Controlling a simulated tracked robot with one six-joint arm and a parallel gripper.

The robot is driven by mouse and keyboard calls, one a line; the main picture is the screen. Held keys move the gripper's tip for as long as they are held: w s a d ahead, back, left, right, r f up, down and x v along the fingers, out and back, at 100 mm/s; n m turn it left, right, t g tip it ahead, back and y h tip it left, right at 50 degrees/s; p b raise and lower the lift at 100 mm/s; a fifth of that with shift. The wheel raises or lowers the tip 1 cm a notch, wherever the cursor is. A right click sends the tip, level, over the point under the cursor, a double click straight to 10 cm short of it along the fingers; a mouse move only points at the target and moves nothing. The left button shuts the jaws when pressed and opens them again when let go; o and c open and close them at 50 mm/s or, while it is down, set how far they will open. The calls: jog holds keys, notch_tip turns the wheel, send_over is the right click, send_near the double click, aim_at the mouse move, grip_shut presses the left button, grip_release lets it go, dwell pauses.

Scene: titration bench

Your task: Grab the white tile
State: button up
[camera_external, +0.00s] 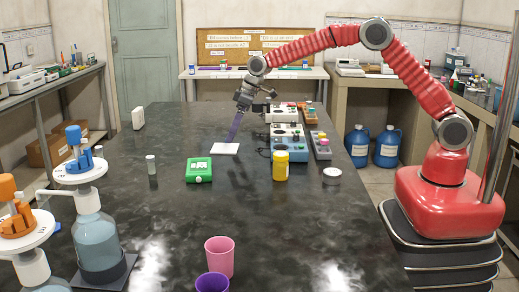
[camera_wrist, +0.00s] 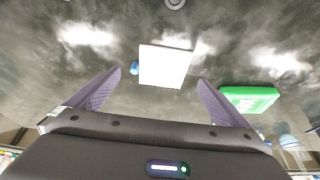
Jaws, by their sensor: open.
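The white tile (camera_external: 226,149) lies flat on the dark bench top, left of the grey-blue instruments. In the wrist view the white tile (camera_wrist: 165,66) lies beyond the fingertips, roughly centred between them. My gripper (camera_external: 232,139) points down, with its purple fingers just above or beside the tile; the external view does not show clearly whether they touch it. In the wrist view my gripper (camera_wrist: 158,76) has its two purple fingers spread wide, with nothing between them. A small blue thing shows at the tile's left edge there.
Control boxes (camera_external: 288,142) and a yellow jar (camera_external: 280,166) are to the right. A small vial (camera_external: 151,164) stands to the left. Bare bench lies left of the tile.

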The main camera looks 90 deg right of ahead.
aim_at(228, 147)
jog(key=shift+s+x, duration=0.2)
jog(key=shift+x, duration=2.35)
jog(key=shift+f, duration=0.1)
jog(key=shift+c, duration=0.5)
jog(key=c, duration=0.9)
